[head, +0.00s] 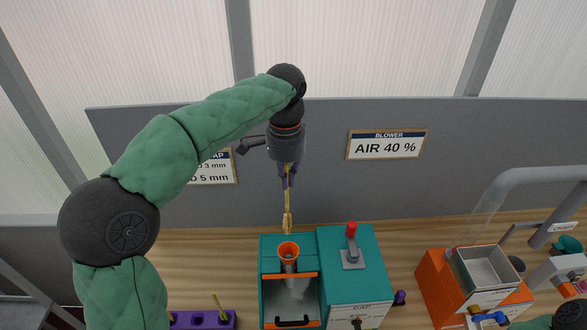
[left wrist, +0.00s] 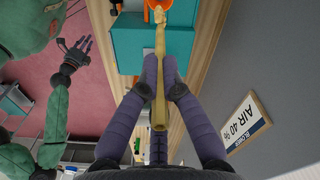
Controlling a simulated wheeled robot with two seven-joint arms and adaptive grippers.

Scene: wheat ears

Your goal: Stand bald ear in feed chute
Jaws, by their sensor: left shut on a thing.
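My left gripper (head: 288,175) points down and is shut on a tan ear (head: 287,212), held by its upper stem. The ear hangs nearly upright, head down, just above the orange funnel of the feed chute (head: 288,249) on the teal machine. In the left wrist view the ear (left wrist: 160,75) runs between the purple fingers (left wrist: 160,78), its head near the orange funnel (left wrist: 158,4). Whether the ear's tip touches the rim cannot be told. My right gripper (left wrist: 75,48) shows small in the left wrist view, its purple fingers apart and empty.
A purple rack (head: 190,320) with an ear stem stands at the lower left. An orange unit with a metal tray (head: 485,270) stands right. A grey wall with an AIR 40 % sign (head: 388,144) is behind.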

